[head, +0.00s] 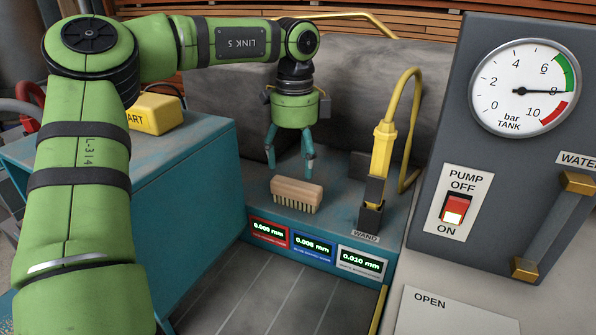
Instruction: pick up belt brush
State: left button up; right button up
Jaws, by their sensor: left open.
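The belt brush (297,194) has a wooden block and pale bristles pointing down. It rests on a teal ledge (325,218) in the middle of the head view. My left gripper (291,160) points down just above and behind the brush in the picture. Its two teal fingers are apart, with nothing seen between them. I cannot tell whether a fingertip touches the brush. My right gripper is not in view.
A yellow wand (383,150) with a hose stands in a dark holder (371,214) right of the brush. Small displays (314,247) line the ledge's front. A grey pump panel (510,140) stands at right. A teal box (180,190) stands at left.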

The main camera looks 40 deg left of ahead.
aim_at(294, 185)
pick_arm(q)
jog(key=shift+w+a+f, duration=0.1)
jog(key=shift+w+f, duration=0.05)
jog(key=shift+f, duration=0.4)
jog(key=f, duration=0.1)
jog(key=f+p, duration=0.1)
jog(key=f, duration=0.1)
jog(key=s+f, duration=0.1)
jog(key=f, duration=0.1)
jog(key=shift+d+f, duration=0.1)
jog(key=shift+d, duration=0.1)
jog(key=shift+w+f, duration=0.15)
jog(key=shift+f, duration=0.1)
jog(key=c, duration=1.3)
